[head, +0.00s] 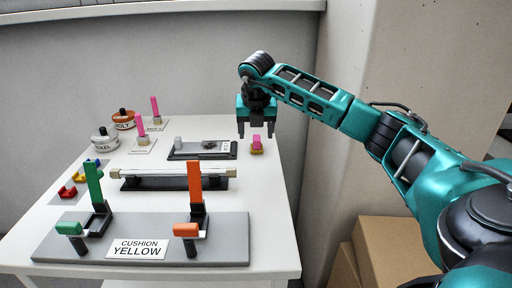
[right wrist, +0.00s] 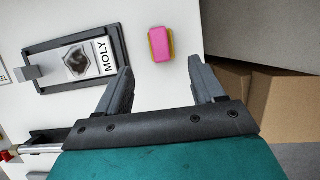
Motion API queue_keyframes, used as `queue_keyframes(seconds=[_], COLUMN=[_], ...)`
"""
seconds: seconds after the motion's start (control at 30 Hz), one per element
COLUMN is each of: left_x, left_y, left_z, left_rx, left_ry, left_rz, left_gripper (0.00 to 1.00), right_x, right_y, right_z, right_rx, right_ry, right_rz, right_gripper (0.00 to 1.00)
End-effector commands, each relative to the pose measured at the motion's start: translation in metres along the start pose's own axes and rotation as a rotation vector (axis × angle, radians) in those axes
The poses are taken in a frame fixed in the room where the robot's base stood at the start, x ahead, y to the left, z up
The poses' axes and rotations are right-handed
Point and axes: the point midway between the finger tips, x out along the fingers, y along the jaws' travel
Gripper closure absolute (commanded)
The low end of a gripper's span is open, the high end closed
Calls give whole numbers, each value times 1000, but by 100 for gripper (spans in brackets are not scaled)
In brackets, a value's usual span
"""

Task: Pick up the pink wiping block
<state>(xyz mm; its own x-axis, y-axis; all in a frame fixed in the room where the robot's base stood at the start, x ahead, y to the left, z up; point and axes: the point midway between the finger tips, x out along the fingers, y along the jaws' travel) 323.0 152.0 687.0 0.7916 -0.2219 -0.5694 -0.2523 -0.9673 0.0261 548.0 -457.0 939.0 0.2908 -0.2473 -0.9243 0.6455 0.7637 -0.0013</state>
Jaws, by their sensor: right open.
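The pink wiping block (head: 257,141) is a small pink piece on a yellow base, lying on the white table near its right edge. In the right wrist view the pink wiping block (right wrist: 160,43) lies beyond the fingertips, roughly centred between them, with nothing touching it. My right gripper (head: 256,132) is open and empty, pointing down just above and behind the block in the head view. Its two dark fingers also show in the right wrist view (right wrist: 160,76). My left gripper is not in view.
Left of the block is a dark tray (head: 174,151) with a MOLY label. A long rod fixture (head: 150,182) and a grey plate (head: 218,246) with green and orange clamps stand nearer. Jars (head: 104,141) and pink sticks stand at left. Cardboard boxes (head: 385,248) are right of the table.

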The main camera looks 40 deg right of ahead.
Motion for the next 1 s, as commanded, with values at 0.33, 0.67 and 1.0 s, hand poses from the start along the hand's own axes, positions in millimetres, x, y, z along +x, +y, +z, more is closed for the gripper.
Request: queue_keyframes(seconds=[0.33, 0.67, 1.0], left_x=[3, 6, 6], left_y=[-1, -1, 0], left_z=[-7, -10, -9], left_rx=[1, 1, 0], left_ry=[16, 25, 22], left_rz=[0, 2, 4], left_gripper=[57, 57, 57], right_x=[31, 62, 61], right_y=[-3, -4, -4], right_z=[10, 15, 15], right_rx=[2, -2, -1], right_ry=[1, -1, -1], right_rz=[-1, 2, 2], right_gripper=[32, 32, 45])
